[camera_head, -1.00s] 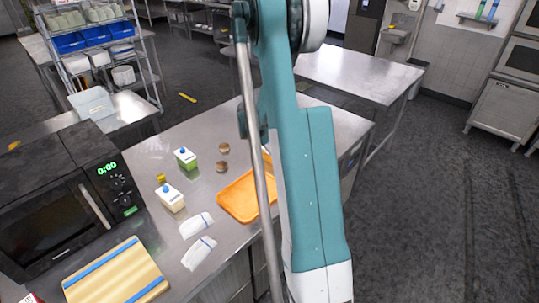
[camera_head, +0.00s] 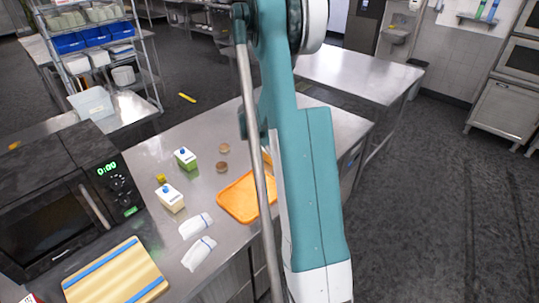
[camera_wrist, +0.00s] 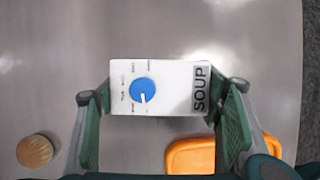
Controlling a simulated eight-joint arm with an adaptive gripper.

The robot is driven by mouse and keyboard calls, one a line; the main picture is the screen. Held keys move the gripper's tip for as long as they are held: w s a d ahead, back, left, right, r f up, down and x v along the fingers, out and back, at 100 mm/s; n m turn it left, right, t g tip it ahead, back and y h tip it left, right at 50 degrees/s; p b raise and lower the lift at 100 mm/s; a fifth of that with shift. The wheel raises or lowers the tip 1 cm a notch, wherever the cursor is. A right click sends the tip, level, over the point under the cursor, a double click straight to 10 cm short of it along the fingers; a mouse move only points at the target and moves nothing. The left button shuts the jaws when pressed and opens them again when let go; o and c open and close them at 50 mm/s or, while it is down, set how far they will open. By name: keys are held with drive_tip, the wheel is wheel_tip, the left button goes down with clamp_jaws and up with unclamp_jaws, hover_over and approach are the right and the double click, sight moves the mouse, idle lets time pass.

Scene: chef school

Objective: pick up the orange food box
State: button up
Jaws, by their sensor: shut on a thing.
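My gripper (camera_wrist: 162,125) is shut on a food box (camera_wrist: 172,87), with one finger on each side of it. From above in the wrist view I see its white top, a round blue cap and the word SOUP. Its sides are hidden in that view. In the head view my arm hides the gripper and most of the box. A small orange patch (camera_head: 266,147) shows beside my arm there, which fits the side of this box. I cannot tell how far the box is above the table.
An orange tray (camera_head: 233,198) lies on the steel table near my arm. Two brown buns (camera_head: 222,167), a green carton (camera_head: 186,158), a cream carton (camera_head: 170,197) and white wrapped packs (camera_head: 198,253) lie left of it. A microwave (camera_head: 60,205) and cutting board (camera_head: 118,273) are further left.

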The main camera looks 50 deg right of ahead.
drive_tip(key=shift+r, duration=0.1)
drive_tip(key=shift+r+p, duration=0.35)
drive_tip(key=shift+r, duration=4.55)
drive_tip(key=shift+a, duration=0.1)
